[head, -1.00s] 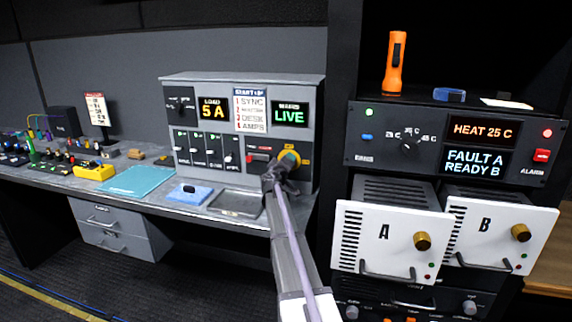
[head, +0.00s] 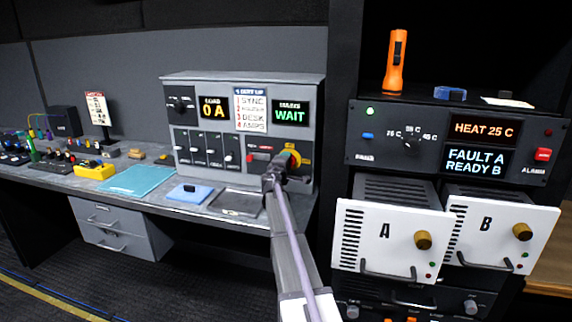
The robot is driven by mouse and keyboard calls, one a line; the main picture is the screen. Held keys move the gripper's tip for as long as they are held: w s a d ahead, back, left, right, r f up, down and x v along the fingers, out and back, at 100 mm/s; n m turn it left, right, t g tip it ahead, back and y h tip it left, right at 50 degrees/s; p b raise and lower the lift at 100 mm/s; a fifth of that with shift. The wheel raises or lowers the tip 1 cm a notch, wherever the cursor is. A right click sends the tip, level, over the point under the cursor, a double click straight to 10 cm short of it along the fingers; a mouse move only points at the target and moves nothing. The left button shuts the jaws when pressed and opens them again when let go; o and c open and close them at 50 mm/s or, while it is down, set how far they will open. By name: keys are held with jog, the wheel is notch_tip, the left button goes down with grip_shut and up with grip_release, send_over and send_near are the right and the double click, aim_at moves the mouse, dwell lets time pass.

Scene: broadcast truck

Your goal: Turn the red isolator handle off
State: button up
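The red isolator handle (head: 295,157) is on a yellow plate at the lower right of the grey power panel (head: 310,95). Only part of the handle shows; my gripper hides the rest, and its exact angle is hard to read. My gripper (head: 278,170) is right in front of the handle, at its lower left. Its fingers are too small and dark to tell whether they are open, shut or touching the handle. On the panel, the load display (head: 214,110) reads 0 A and the mains display (head: 291,114) reads WAIT.
A red switch (head: 259,156) sits just left of the handle, with several breaker switches (head: 212,155) further left. A blue pad (head: 190,193) and a dark tray (head: 237,203) lie on the bench below. Rack modules A (head: 385,215) and B (head: 487,205) jut out at right.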

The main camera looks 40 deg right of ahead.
dwell(0.4)
jog(key=o, duration=0.9)
jog(key=shift+a, duration=0.1)
jog(key=v, duration=1)
jog(key=shift+s+a, duration=0.25)
jog(key=shift+s, duration=0.05)
